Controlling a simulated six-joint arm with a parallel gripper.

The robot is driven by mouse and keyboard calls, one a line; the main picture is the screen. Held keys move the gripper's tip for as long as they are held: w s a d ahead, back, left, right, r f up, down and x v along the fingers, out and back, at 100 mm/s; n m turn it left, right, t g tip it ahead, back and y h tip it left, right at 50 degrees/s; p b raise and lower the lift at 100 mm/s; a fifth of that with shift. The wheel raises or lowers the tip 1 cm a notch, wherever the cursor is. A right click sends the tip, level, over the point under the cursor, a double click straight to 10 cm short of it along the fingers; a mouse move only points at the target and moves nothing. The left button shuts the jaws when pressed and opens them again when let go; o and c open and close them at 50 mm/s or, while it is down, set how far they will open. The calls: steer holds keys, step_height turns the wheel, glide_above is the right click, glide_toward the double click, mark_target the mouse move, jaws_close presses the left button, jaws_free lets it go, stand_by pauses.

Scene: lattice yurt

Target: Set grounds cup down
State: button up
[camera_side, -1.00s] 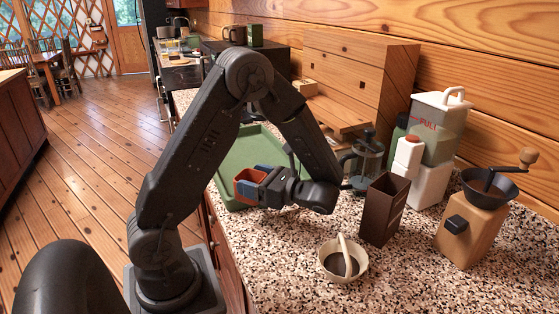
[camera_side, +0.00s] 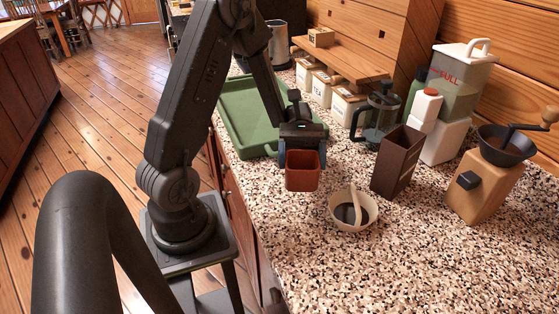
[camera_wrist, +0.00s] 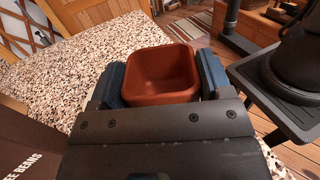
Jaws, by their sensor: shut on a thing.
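The grounds cup is a small square rust-red cup (camera_side: 302,176), upright with its open top facing up. My gripper (camera_side: 302,158) has its blue fingers shut on two opposite sides of it. The wrist view also shows the cup (camera_wrist: 163,78) between the blue fingers, and its inside looks empty. In the side view the cup is over the speckled counter, left of a cream bowl (camera_side: 338,219). I cannot tell whether its base touches the counter.
The bowl has a light handle across it and dark contents. A dark brown box (camera_side: 396,163), a wooden grinder (camera_side: 482,190) and a French press (camera_side: 381,122) stand to the right. A green tray (camera_side: 237,128) lies behind left. Speckled counter (camera_side: 400,270) is clear in front.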

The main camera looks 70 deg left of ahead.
steer(key=w+n+t, duration=0.1)
steer(key=t, duration=0.1)
steer(key=w+r+n+t+h, duration=0.1)
steer(key=t, duration=0.1)
steer(key=w+a+r+n+t, duration=0.1)
steer(key=n+t, duration=0.1)
steer(key=shift+w, duration=0.3)
steer(key=w+a+r+n+t+y, duration=0.1)
steer(key=w+a+n+t, duration=0.3)
steer(key=t, duration=0.4)
steer(key=shift+w+a+r+n, duration=0.2)
steer(key=shift+r+n, duration=0.4)
steer(key=shift+r, duration=0.1)
steer(key=shift+a, duration=0.1)
steer(key=shift+f, duration=4)
steer(key=o, duration=1)
steer(key=shift+a, duration=0.1)
